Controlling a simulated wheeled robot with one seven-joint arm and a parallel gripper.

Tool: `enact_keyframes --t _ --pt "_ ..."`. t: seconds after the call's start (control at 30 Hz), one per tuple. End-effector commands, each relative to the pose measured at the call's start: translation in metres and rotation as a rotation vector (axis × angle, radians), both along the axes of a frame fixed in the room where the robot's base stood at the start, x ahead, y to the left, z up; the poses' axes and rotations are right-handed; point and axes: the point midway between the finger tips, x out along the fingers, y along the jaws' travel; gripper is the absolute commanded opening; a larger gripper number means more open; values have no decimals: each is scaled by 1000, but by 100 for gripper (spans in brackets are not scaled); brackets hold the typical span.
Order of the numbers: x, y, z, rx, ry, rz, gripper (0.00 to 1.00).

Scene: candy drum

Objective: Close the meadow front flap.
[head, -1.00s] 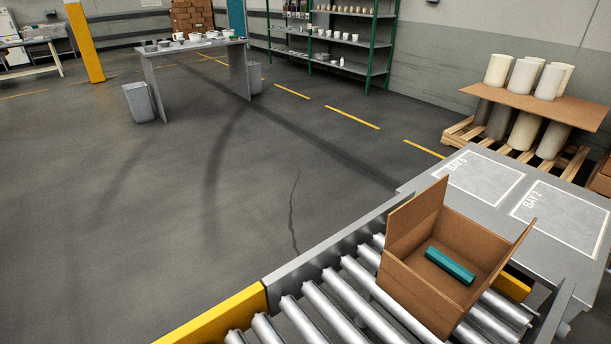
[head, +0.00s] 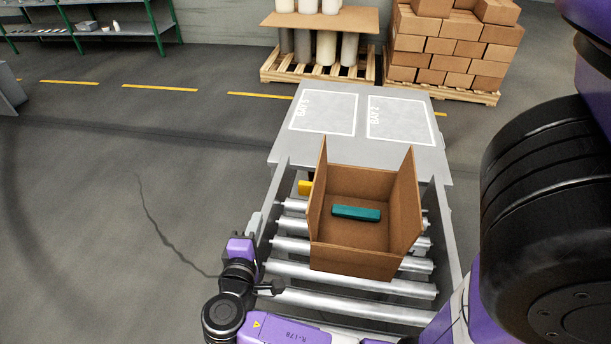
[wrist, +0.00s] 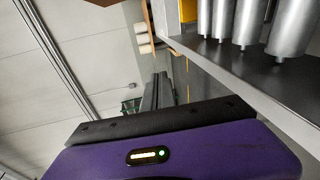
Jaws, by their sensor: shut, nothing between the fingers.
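An open brown cardboard box (head: 358,262) sits on the roller conveyor in the head view. Its left flap (head: 317,200) and right flap (head: 409,195) stand up. At the near and far sides I see no flap standing up; whether one hangs against the near wall I cannot tell. No marking names a flap as meadow. A teal block (head: 356,213) lies inside the box. My gripper (head: 256,222) is shut and empty, left of the box by the conveyor's left rail, apart from the box. The wrist view shows my purple hand, with the finger area (wrist: 156,92) dark.
Metal rollers (head: 350,290) run between side rails; they also show in the wrist view (wrist: 247,22). Pallets with rolls and stacked cartons (head: 450,45) stand behind. Open floor lies left.

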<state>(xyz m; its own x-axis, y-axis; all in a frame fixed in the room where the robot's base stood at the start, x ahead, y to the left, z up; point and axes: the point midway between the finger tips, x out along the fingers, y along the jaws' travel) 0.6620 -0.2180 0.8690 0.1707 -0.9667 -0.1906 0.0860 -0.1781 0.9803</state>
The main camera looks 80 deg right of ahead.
Motion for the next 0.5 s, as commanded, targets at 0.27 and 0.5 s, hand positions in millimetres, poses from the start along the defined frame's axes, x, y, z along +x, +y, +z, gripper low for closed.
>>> enact_keyframes --t 0.27,0.5 --pt "-33 -8 58 -205 48 -309 0" --pt "-41 -27 64 -221 51 -341 0"
